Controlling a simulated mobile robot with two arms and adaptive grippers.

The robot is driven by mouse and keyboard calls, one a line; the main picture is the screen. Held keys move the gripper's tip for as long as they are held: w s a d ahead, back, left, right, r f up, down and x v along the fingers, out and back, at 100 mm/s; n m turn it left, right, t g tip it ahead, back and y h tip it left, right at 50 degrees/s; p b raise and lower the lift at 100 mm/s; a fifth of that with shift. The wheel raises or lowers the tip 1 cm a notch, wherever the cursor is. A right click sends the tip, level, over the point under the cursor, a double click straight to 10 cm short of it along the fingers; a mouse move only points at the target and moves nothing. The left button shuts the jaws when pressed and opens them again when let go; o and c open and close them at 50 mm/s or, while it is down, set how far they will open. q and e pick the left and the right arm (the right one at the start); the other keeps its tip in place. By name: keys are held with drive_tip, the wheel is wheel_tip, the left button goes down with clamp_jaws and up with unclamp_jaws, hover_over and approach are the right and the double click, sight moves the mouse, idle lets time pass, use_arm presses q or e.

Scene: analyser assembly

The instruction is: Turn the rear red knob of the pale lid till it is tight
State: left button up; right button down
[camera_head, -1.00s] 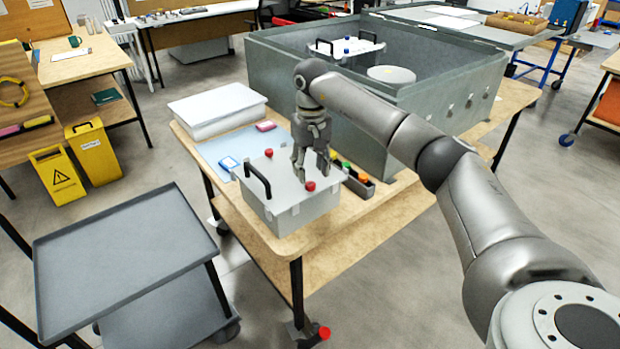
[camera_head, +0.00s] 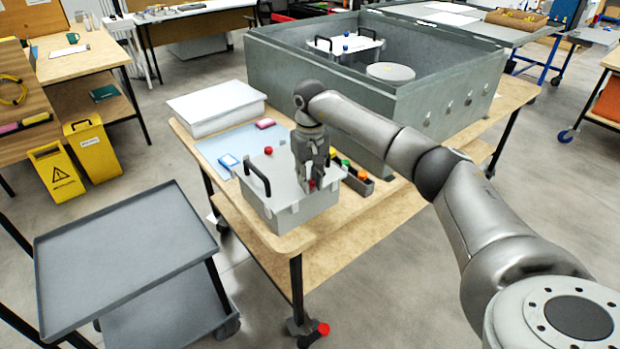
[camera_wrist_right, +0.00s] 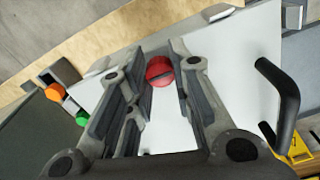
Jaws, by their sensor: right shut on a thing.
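The pale lid (camera_head: 287,187) sits on a grey box at the near end of the wooden table, with a black handle on its left. One red knob (camera_head: 268,150) stands free on the lid's far side. My right gripper (camera_head: 312,187) points down at the lid's right side, shut on the other red knob, which it mostly hides in the head view. In the right wrist view this red knob (camera_wrist_right: 160,71) lies between the fingers of the right gripper (camera_wrist_right: 155,66). My left gripper is in neither view.
A tray of coloured buttons (camera_head: 358,182) stands close to the right of the box. A blue-white item (camera_head: 229,161) and a pink one (camera_head: 265,124) lie on a pale mat. A white box (camera_head: 216,108) and a large grey-green enclosure (camera_head: 420,115) stand behind.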

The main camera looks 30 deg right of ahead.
drive_tip(key=shift+m, duration=0.5)
